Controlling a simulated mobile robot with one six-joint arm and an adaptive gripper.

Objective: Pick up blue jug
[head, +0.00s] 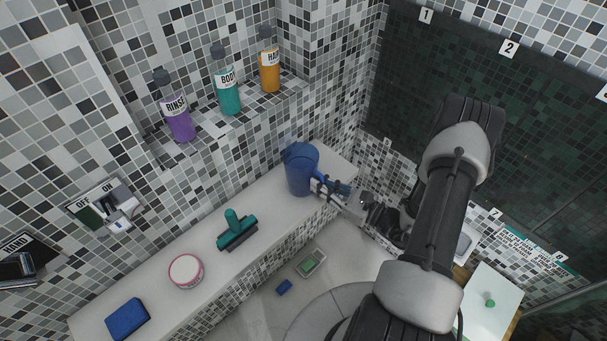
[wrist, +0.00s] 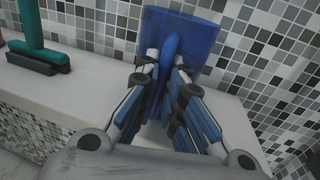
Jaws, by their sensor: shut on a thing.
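The blue jug (head: 300,170) stands upright at the far right end of the white ledge, by the tiled corner. My gripper (head: 328,190) reaches in from the right and is shut on the jug's handle. In the wrist view, the jug (wrist: 205,38) is straight ahead, and my gripper's fingers (wrist: 168,85) sit on both sides of its blue handle. The jug appears to rest on the ledge; its base is partly hidden by the fingers in the wrist view.
On the ledge (head: 208,290) are a teal squeegee (head: 236,232), a round pink-and-white tub (head: 186,271) and a blue sponge (head: 127,318). Purple (head: 178,121), teal (head: 228,92) and orange (head: 269,68) bottles stand on the upper shelf. A tiled wall stands close behind the jug.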

